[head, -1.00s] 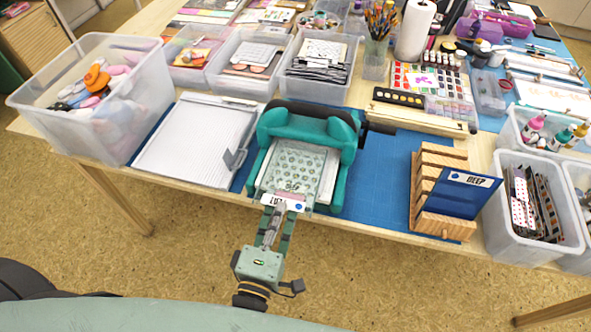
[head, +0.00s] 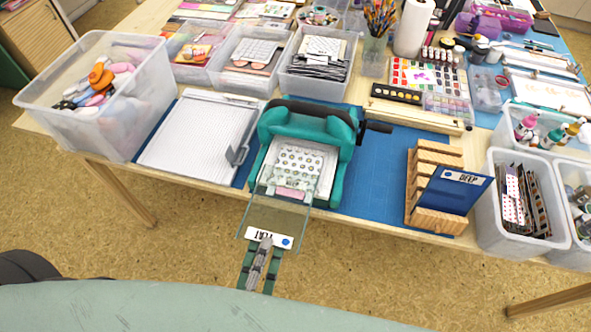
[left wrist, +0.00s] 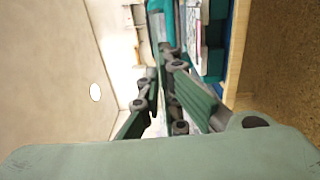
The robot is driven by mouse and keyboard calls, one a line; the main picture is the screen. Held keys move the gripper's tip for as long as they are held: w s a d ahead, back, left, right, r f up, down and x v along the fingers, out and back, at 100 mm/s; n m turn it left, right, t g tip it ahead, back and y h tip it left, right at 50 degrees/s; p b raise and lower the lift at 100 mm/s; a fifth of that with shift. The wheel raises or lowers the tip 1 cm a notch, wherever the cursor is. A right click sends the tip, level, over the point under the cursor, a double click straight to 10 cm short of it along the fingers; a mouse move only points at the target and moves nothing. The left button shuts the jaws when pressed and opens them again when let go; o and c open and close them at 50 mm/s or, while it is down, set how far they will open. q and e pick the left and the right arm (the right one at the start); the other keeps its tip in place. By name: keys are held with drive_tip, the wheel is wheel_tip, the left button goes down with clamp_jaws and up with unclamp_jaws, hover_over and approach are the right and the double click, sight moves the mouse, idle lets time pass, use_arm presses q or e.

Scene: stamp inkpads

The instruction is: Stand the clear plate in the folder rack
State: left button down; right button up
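The clear plate (head: 274,216) has a white end label with a blue dot. It sticks out toward me from the teal press (head: 335,165), over the table's front edge, with its far end still at the press bed. My left gripper (head: 262,243) is closed on the labelled end. The left wrist view shows its green fingers (left wrist: 168,98), but the plate's edge between them is hard to make out. The wooden folder rack (head: 420,188) stands to the right of the press and holds a blue plate (head: 452,196) labelled DEEP, leaning in its front slots.
A patterned sheet and a pink piece lie on the press bed. A white scoring board (head: 190,140) lies left of the press. A bin of cards (head: 525,205) stands close right of the rack. The blue mat (head: 375,185) between press and rack is bare.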

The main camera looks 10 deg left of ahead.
use_arm(q)
drive_tip(key=s+r+p, duration=0.1)
drive_tip(key=s, duration=0.6)
drive_tip(key=shift+a, duration=0.15)
